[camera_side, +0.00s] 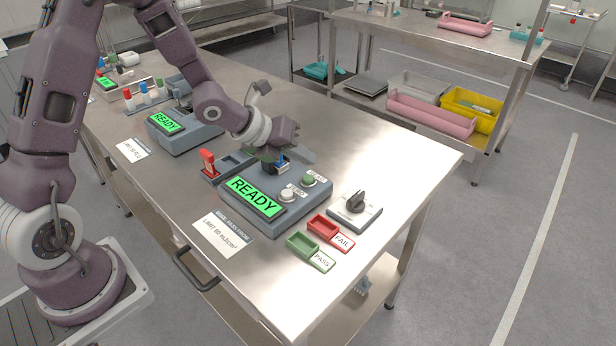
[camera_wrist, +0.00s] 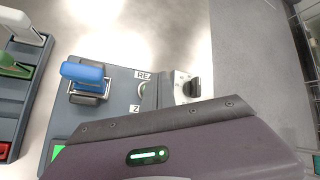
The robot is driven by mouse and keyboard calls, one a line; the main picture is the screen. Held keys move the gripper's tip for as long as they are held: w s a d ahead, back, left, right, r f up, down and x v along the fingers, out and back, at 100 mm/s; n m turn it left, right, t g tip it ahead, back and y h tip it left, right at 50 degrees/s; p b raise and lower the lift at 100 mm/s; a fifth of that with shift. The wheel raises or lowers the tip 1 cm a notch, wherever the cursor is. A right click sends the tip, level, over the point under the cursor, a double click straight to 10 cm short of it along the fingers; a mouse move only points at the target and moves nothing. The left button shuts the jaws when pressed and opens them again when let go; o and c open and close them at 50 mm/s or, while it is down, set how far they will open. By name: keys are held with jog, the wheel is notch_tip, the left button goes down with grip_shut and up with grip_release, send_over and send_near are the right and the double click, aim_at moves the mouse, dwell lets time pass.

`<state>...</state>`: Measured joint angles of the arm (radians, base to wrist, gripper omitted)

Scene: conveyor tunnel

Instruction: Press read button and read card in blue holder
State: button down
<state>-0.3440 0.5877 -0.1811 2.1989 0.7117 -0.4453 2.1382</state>
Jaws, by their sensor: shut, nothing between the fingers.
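The grey meter (camera_side: 263,215) sits on the steel table with a green display (camera_side: 255,197) reading READY. A green button (camera_side: 309,180) and a white button (camera_side: 288,195) are on its right side. A blue piece stands in a holder (camera_side: 282,168) at the meter's back; the blue piece (camera_wrist: 83,72) is clear in the wrist view. My gripper (camera_side: 292,148) is above the back of the meter, shut and empty, close to the blue piece. Contact cannot be told. In the wrist view my gripper's housing covers the lower part, and the button is partly hidden beside its READ label (camera_wrist: 145,75).
A dark rack (camera_side: 232,165) with a red piece (camera_side: 208,160) stands left of the meter. A red FAIL tray (camera_side: 323,226), a green PASS tray (camera_side: 300,242) and a box with a black knob (camera_side: 355,203) are to the right. A second READY meter (camera_side: 185,132) is farther left.

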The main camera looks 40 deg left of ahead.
aim_at(304, 179)
jog(key=shift+f, duration=1)
dwell(1.2)
jog(key=shift+f, duration=0.4)
jog(key=shift+f, duration=0.55)
dwell(0.6)
jog(key=shift+r, duration=0.95)
jog(key=shift+r, duration=2.55)
